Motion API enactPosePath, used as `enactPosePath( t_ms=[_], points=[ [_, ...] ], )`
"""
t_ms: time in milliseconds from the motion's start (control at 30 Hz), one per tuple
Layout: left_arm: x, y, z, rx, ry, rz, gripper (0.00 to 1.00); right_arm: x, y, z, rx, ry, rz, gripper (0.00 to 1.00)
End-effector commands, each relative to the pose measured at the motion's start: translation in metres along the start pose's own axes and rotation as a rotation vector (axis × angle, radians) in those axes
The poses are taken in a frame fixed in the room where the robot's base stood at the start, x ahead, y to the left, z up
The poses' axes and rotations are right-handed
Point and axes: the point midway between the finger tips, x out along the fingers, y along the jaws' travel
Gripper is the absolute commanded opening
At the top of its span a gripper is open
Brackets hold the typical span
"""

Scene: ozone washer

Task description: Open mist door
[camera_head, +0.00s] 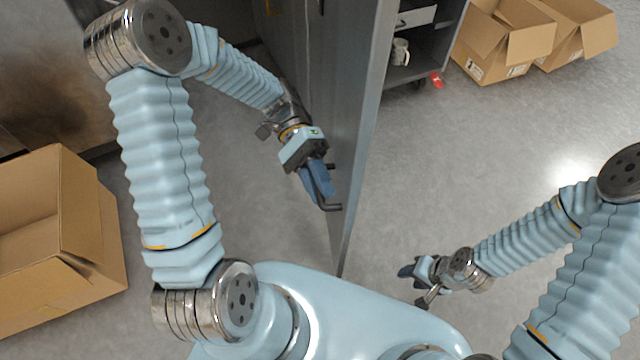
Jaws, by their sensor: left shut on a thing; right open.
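The grey mist door (366,110) stands swung out from the cabinet, its edge pointing toward my body. My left gripper (322,190) is beside the door's left face, shut on the dark door handle (331,207). The handle's bent end shows just past the fingertips; the rest is hidden by the gripper. My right gripper (415,284) is open and empty, low to the right of the door and apart from it.
The cabinet's open shelves (419,62) hold a white mug (400,52). Open cardboard boxes stand at the left (80,215) and the upper right (503,42). The floor right of the door is clear.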

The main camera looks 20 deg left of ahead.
Motion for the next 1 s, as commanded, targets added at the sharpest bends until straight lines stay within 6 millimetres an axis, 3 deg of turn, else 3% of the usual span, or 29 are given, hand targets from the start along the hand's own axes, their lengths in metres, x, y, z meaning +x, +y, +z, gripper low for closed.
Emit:
enactPosePath(
  t_ms=[400,433,767,867,1000],
  points=[
    [-0.003,0.000,-0.002,0.001,0.012,-0.001,0.00,0.000,0.000,0.000,0.000,0.000,0.000,0.43],
    [-0.003,0.000,-0.002,0.001,0.012,-0.001,0.24,0.000,0.000,0.000,0.000,0.000,0.000,0.43],
    [-0.004,0.000,-0.001,0.001,0.007,-0.001,0.25,0.000,0.000,0.000,0.000,0.000,0.000,0.43],
    [-0.015,0.000,-0.001,0.001,0.008,0.000,0.25,-0.001,0.000,0.000,0.000,0.000,0.000,0.43],
    [-0.044,0.000,-0.002,0.001,0.011,-0.001,0.25,-0.001,0.000,0.000,0.000,0.000,0.000,0.43]
  ],
)
